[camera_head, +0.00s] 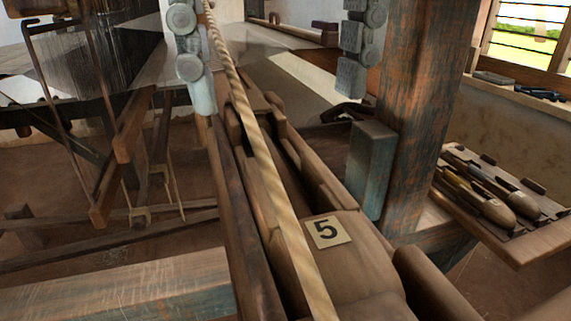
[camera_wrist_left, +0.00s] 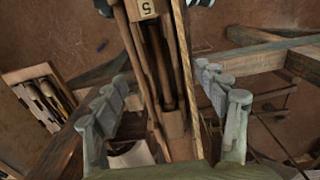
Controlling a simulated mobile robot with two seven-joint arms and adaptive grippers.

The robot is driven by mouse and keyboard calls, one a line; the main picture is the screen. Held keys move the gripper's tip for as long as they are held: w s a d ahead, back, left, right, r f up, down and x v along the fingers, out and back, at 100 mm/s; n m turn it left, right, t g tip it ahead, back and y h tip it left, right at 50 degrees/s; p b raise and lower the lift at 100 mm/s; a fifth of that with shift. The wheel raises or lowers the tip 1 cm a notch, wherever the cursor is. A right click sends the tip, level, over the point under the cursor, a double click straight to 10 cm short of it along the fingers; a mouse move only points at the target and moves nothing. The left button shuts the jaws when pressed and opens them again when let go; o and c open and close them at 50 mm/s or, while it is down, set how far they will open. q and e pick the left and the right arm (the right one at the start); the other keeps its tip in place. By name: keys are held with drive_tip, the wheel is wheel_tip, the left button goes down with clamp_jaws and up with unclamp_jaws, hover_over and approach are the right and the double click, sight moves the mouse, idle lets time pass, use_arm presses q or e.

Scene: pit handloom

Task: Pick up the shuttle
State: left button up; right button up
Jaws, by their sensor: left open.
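Several wooden shuttles (camera_head: 493,206) with pointed ends lie in a shallow wooden tray (camera_head: 520,252) at the right. The tray also shows at the left edge of the left wrist view (camera_wrist_left: 14,77), with slim shuttles (camera_wrist_left: 47,97) in it. My left gripper (camera_head: 272,88) is open, its grey-green fingers apart on either side of the long wooden trough (camera_head: 228,195) marked 5. In the left wrist view the fingers (camera_wrist_left: 166,78) also flank this trough, with nothing visibly gripped. I cannot tell whether a shuttle lies inside the trough. My right gripper is out of view.
A pale rope (camera_head: 262,150) runs along the trough. A thick wooden post (camera_head: 415,120) stands between the trough and the tray. A worn blue block (camera_head: 369,170) sits against the post. Loom frame bars (camera_head: 125,150) and a wide beam (camera_head: 120,290) fill the left.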

sight(285, 175)
use_arm(q)
drive_tip(key=shift+f, duration=0.7)
drive_tip(key=shift+w+f, duration=0.1)
drive_tip(key=shift+f, duration=2.2)
drive_tip(key=c, duration=1.5)
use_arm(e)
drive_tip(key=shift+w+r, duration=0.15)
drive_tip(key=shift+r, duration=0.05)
use_arm(q)
drive_tip(key=shift+r, duration=0.1)
drive_tip(key=shift+r, duration=0.55)
wheel_tip(285, 175, up, 3)
drive_tip(key=shift+f, duration=0.2)
drive_tip(key=d+r, duration=0.2)
drive_tip(key=d, duration=0.2)
drive_tip(key=d+r+p, duration=0.1)
drive_tip(key=d+r, duration=0.1)
drive_tip(key=d, duration=0.1)
drive_tip(key=w+d+r, duration=0.1)
drive_tip(key=d+r, duration=0.2)
drive_tip(key=d, duration=0.1)
drive_tip(key=shift+d+r+p, duration=0.1)
drive_tip(key=shift+d+p, duration=0.25)
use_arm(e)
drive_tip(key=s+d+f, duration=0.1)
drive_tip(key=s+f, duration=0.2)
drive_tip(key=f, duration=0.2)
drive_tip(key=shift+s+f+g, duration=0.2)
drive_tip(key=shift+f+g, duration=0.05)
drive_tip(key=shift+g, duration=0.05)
